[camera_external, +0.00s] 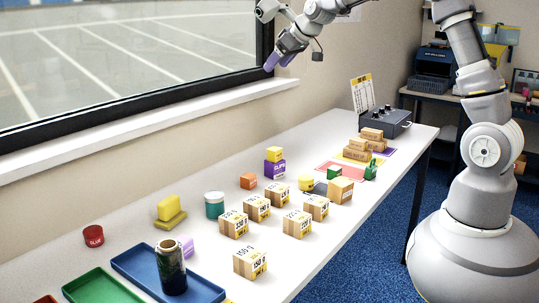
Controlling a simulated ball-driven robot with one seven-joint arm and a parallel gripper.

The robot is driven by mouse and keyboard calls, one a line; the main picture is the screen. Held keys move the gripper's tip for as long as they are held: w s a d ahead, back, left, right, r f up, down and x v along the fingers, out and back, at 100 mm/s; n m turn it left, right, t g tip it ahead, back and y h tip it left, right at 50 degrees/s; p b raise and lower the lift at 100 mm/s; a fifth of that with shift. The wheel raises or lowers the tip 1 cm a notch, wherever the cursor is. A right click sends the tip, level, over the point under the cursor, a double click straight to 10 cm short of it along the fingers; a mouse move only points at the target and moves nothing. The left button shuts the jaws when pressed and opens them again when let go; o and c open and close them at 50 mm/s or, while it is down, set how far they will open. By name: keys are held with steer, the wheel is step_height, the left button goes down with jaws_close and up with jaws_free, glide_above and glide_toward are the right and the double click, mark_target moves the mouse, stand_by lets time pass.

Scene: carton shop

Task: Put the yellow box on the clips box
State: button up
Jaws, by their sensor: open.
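A small yellow box (274,154) rests on top of the purple clips box (274,170), which stands upright on the white table near the window wall. The print on the purple box is small and hard to read. My gripper (279,61) is high above the table, near the window frame, well clear of both boxes. Its purple fingers are apart and nothing shows between them.
Several brown weight cartons (297,223) stand mid-table. An orange block (248,180), a teal jar (214,205) and a yellow block on a sponge-like base (170,208) stand to the left. A blue tray (135,267) holds a dark jar (171,270). A grey device (384,122) stands at the far end.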

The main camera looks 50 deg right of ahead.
steer(key=s+a+r+t, duration=0.2)
steer(key=s+r, duration=0.5)
steer(key=r, duration=0.5)
steer(key=s+a+r+t, duration=0.2)
steer(key=s+a+r, duration=0.2)
steer(key=s+r, duration=0.3)
steer(key=s+a+r+t, duration=0.3)
steer(key=s+r, duration=0.4)
steer(key=r, duration=1.1)
steer(key=shift+a, duration=0.55)
